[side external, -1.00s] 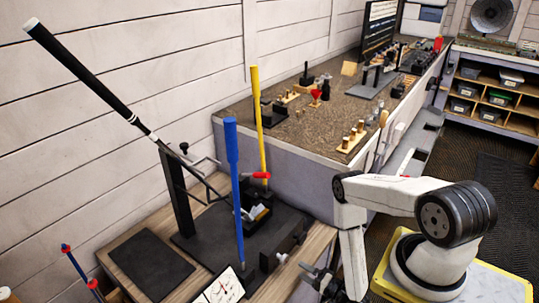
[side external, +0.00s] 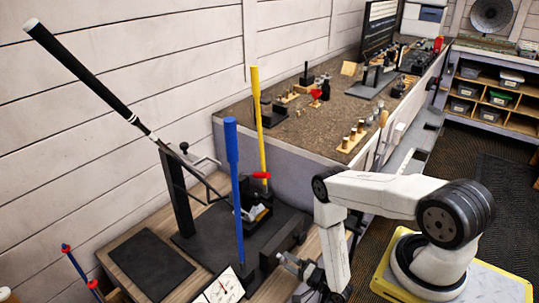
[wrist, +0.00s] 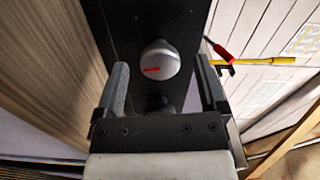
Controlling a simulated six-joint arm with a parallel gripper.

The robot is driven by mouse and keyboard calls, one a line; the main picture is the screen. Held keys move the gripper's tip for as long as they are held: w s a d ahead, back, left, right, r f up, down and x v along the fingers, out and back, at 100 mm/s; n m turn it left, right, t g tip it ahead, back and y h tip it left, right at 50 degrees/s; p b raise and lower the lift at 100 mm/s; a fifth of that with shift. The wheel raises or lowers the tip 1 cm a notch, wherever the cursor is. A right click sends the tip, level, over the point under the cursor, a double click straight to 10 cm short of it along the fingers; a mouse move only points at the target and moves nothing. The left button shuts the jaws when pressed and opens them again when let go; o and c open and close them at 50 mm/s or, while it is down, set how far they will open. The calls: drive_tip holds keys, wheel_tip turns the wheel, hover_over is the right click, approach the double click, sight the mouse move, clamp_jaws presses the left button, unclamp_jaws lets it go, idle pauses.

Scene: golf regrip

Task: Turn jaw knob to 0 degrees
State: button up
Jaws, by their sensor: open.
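The jaw knob (wrist: 160,64) is a round, pale grey knob on a black block face in the wrist view. A short red mark lies roughly level across it, left of its middle. My gripper (wrist: 162,70) is open, with one finger to the left of the knob and one to the right. Gaps show on both sides, and I see no contact. In the side external view my gripper (side external: 288,263) is at the right end of the black vise base (side external: 222,238), where it largely hides the knob.
A blue upright rod (side external: 235,190) and a yellow one (side external: 258,120) stand by the vise. A golf club with a black grip (side external: 80,70) leans over it. A white dial gauge (side external: 222,288) stands at the bench front. A dark mat (side external: 150,262) lies to the left.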

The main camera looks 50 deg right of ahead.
drive_tip(key=shift+w, duration=1.1)
clamp_jaws()
